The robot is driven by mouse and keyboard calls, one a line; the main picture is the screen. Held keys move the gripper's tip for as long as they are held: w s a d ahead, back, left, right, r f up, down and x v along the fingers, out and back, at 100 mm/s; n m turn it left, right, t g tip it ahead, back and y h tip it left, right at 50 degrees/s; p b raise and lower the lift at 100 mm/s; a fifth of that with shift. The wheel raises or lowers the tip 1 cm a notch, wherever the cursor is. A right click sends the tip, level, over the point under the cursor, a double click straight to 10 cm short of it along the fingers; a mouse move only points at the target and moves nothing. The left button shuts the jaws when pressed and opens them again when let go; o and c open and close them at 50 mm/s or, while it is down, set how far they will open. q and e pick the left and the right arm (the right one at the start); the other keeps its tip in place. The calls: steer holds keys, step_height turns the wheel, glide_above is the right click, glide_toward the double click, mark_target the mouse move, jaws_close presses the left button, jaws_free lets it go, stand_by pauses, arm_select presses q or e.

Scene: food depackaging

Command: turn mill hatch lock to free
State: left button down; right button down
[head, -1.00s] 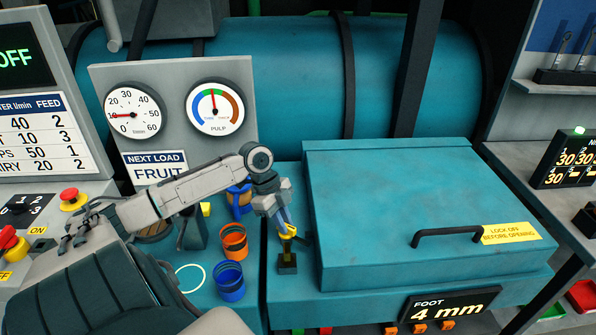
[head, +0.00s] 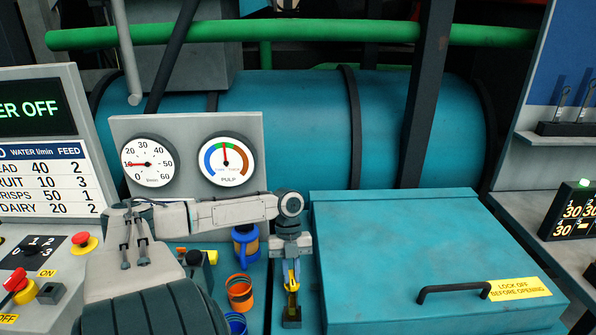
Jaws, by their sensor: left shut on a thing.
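The mill hatch is the teal lid (head: 400,245) with a black handle (head: 454,291) and a yellow label reading "LOCK OFF BEFORE OPENING" (head: 520,288). It is closed. The hatch lock (head: 292,312) is a small yellow piece on a dark base, just left of the lid. My left gripper (head: 291,283) points down over the lock and is shut on its yellow part. The fingers partly hide the lock, so I cannot tell its exact turn. My right gripper is not in view.
Orange (head: 239,291) and blue (head: 236,323) cups stand left of the lock, with a blue-and-yellow container (head: 245,242) behind them. A gauge panel (head: 190,125) rises behind. A control panel with red buttons (head: 84,243) is at the left.

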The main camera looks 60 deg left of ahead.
arm_select(q)
steer(key=shift+m+y+b, duration=0.3)
steer(key=shift+m, duration=0.4)
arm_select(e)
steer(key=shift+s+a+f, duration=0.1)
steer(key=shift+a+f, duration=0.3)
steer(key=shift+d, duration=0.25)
arm_select(q)
steer(key=c, duration=1.4)
jaws_free()
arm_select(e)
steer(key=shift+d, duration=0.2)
arm_select(q)
steer(key=shift+g, duration=0.3)
steer(key=shift+r, duration=0.1)
